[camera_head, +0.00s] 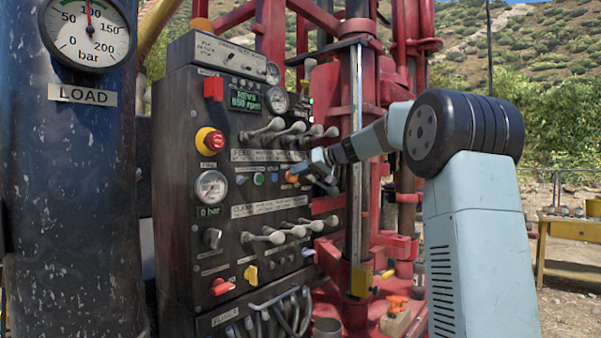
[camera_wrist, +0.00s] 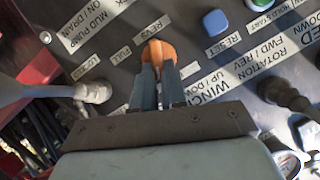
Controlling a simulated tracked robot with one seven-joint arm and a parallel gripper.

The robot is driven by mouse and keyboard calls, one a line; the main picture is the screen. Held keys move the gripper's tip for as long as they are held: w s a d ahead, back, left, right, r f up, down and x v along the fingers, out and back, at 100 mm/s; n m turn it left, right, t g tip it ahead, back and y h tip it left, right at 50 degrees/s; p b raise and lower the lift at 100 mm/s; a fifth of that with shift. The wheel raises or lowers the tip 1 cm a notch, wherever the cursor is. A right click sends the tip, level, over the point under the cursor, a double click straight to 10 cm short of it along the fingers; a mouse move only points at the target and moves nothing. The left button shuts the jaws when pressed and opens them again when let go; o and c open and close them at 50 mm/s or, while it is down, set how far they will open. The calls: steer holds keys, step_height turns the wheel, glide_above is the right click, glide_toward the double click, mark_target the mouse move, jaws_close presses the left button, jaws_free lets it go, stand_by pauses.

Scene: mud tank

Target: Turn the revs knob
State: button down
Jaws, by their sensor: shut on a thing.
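The revs knob (camera_wrist: 157,50) is an orange knob on the dark control panel, under a label reading REVS in the wrist view. A FULL label lies to its left. My gripper (camera_wrist: 158,72) is shut on the knob, with its two grey fingers on either side of it. In the head view the knob (camera_head: 291,177) is a small orange spot at my gripper tip (camera_head: 299,173), partly hidden by the fingers. A green display (camera_head: 245,110) reads REVS 850 rpm.
Rows of grey levers (camera_head: 263,127) stick out above and below the knob. A blue RESET button (camera_wrist: 215,22) sits beside it. A red emergency button (camera_head: 210,141) and a gauge (camera_head: 211,187) are at the panel's left. A red mast with a steel column (camera_head: 353,130) stands close to my arm.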

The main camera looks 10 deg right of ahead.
steer(key=shift+w+d+f+m+g+y, duration=0.2)
steer(key=shift+m+y, duration=0.2)
steer(key=shift+m, duration=0.25)
steer(key=shift+w+d+f+m+g+y, duration=0.15)
steer(key=shift+m+y, duration=0.25)
steer(key=shift+m, duration=0.25)
steer(key=shift+s, duration=0.1)
steer(key=c, duration=1.2)
jaws_free()
steer(key=v, duration=1.3)
steer(key=shift+s+d, duration=0.15)
steer(key=shift+d, duration=0.2)
steer(key=shift+a, duration=0.1)
